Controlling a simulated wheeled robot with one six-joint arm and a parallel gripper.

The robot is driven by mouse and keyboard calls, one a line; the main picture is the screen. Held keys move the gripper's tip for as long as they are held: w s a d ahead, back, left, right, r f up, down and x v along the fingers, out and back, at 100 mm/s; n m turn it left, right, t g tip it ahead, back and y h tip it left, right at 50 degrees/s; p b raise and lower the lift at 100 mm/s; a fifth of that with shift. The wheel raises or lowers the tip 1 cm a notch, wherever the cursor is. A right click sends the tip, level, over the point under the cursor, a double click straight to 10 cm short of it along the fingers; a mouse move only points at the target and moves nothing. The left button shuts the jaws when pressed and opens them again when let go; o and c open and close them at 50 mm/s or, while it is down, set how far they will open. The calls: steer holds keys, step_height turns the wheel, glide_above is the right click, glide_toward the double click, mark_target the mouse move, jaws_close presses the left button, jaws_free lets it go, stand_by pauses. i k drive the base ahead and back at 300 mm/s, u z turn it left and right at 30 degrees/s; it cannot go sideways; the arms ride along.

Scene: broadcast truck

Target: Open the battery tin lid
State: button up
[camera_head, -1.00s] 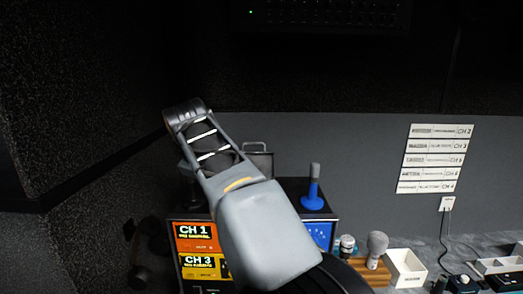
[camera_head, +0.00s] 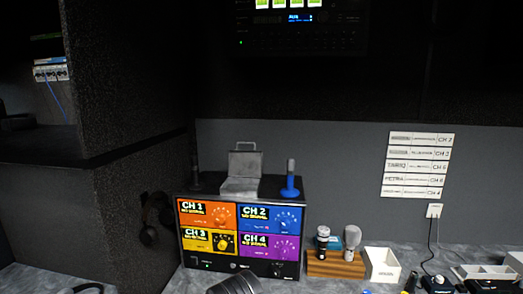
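A grey metal tin (camera_head: 239,187) stands on top of the four-channel unit, left of a blue-based microphone. Its lid (camera_head: 245,164) stands raised and near upright at the back of the tin, with a small handle loop on its upper edge. I take this to be the battery tin. I cannot see down into it. My gripper is not in view. Only a dark ridged piece, probably part of my arm, shows at the bottom edge, well below the tin.
The channel unit (camera_head: 239,246) stands on a grey counter against the wall. A microphone (camera_head: 291,180) in a blue stand is right of the tin. A wooden block (camera_head: 335,264) with microphones and a white box (camera_head: 382,265) stand further right. Headphones (camera_head: 152,218) hang left.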

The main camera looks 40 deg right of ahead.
mark_target(243, 163)
steer(key=z, duration=0.15)
steer(key=k, duration=0.4)
steer(key=u, duration=0.95)
steer(key=i, duration=0.8)
steer(key=z, duration=0.75)
steer(key=i, duration=0.6)
steer(key=z, duration=0.65)
